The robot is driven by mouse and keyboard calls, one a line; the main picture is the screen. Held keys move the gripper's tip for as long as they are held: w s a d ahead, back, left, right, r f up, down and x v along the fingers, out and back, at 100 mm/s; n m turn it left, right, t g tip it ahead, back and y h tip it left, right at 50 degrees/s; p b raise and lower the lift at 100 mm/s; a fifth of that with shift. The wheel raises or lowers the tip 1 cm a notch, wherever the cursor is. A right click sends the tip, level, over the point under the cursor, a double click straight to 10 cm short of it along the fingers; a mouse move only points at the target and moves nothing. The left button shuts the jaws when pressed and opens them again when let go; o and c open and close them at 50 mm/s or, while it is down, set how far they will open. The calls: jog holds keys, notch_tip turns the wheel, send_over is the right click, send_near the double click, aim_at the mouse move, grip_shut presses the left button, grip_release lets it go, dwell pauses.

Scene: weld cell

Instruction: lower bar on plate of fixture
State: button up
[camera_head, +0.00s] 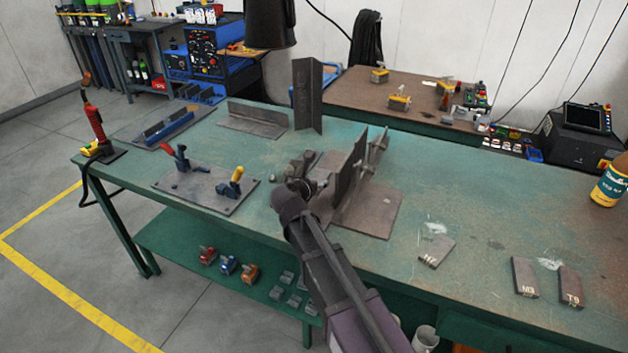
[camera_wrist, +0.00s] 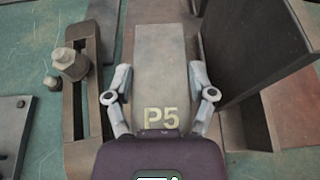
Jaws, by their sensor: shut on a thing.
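My gripper (camera_wrist: 160,77) is shut on a flat grey metal bar (camera_wrist: 160,45) marked P5, with one finger along each long side. In the head view my gripper (camera_head: 306,186) is at the left side of the fixture, and the bar there is mostly hidden by my arm. The fixture has a brown base plate (camera_head: 372,222) and a tall upright plate (camera_head: 350,172). In the wrist view the upright plate (camera_wrist: 245,60) stands right of the bar, and a slotted clamp strap (camera_wrist: 78,110) with a bolt lies to its left. I cannot tell whether the bar touches the plate.
A plate with toggle clamps (camera_head: 205,188) lies left on the green table (camera_head: 480,205). An upright angle piece (camera_head: 308,95) stands behind. The table between is clear.

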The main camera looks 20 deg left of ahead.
aim_at(315, 200)
jog(key=shift+f+b, duration=2.3)
jog(key=shift+f, duration=0.15)
jog(key=shift+f, duration=0.3)
jog(key=o, duration=1.3)
jog(key=shift+c, duration=0.2)
jog(key=shift+b, duration=0.3)
jog(key=shift+s+r, duration=0.1)
notch_tip(315, 200, up, 10)
jog(key=p, duration=1)
jog(key=shift+s, duration=0.65)
